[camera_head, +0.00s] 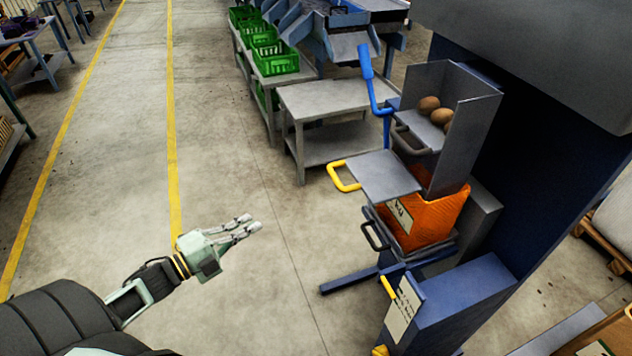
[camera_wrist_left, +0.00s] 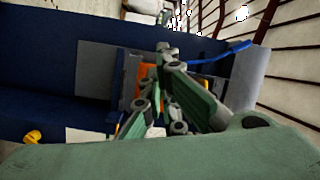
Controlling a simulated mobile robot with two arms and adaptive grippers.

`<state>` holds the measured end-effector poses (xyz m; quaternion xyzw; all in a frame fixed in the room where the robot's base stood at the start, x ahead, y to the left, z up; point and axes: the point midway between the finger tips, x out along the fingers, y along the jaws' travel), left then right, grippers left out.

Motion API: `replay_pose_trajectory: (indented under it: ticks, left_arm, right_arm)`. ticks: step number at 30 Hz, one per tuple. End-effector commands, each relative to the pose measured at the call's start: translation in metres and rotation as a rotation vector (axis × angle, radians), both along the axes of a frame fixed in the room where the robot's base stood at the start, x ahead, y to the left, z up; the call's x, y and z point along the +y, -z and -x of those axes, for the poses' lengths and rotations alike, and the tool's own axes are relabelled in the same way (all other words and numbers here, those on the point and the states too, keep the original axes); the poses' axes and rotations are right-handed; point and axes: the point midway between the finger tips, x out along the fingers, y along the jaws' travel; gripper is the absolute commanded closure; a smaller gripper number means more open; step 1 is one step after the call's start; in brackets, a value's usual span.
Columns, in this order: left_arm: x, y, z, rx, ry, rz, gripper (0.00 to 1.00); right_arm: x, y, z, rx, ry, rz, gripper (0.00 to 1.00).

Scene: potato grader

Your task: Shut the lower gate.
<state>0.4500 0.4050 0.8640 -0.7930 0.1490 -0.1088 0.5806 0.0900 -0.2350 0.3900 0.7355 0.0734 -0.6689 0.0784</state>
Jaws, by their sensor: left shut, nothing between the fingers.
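A flat grey gate plate (camera_head: 378,176) sticks out to the left below the grey hopper (camera_head: 440,150), just above an orange bag (camera_head: 425,218). A yellow handle (camera_head: 341,176) is on the plate's outer end. My left gripper (camera_head: 254,222) is shut and empty, over open floor to the left of the handle and lower in the picture, apart from it. In the left wrist view the gripper's fingers (camera_wrist_left: 168,100) cover much of the machine; part of the orange bag (camera_wrist_left: 147,76) shows behind them. My right gripper is not in view.
A dark grey handle (camera_head: 412,141) is on the hopper front, with brown potatoes (camera_head: 436,109) inside. A blue lever (camera_head: 370,80) rises beside it. A black handle (camera_head: 374,236) is by the bag. A grey table (camera_head: 330,98) stands behind. The floor around my left gripper is clear.

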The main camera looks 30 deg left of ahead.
Motion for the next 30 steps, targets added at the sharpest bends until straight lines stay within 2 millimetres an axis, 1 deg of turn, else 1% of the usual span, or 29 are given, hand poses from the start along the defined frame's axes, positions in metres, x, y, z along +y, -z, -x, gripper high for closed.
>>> replay_pose_trajectory:
  ticks: [1,3,6,7,10,14,24,30]
  left_arm:
    - [-0.016,-0.032,0.0,-0.088,0.091,-0.056,1.0]
    - [-0.037,-0.069,0.004,-0.189,0.191,-0.111,1.0]
    - [-0.056,-0.099,0.011,-0.278,0.278,-0.158,1.0]
    - [-0.06,-0.104,0.012,-0.292,0.294,-0.165,1.0]
    - [-0.067,-0.112,0.011,-0.316,0.314,-0.175,1.0]
    - [-0.077,-0.118,-0.001,-0.318,0.312,-0.173,1.0]
    - [-0.119,-0.131,-0.051,-0.317,0.309,-0.171,1.0]
    - [-0.14,-0.136,-0.076,-0.314,0.308,-0.172,1.0]
  right_arm:
    - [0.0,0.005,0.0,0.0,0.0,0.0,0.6]
    - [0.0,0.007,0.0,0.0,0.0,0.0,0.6]
    - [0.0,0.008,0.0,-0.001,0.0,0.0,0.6]
    - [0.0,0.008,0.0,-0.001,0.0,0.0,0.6]
    - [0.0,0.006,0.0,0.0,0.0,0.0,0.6]
    - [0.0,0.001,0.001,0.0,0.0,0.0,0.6]
    - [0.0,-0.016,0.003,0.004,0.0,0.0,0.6]
    - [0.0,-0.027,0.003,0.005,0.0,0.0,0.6]
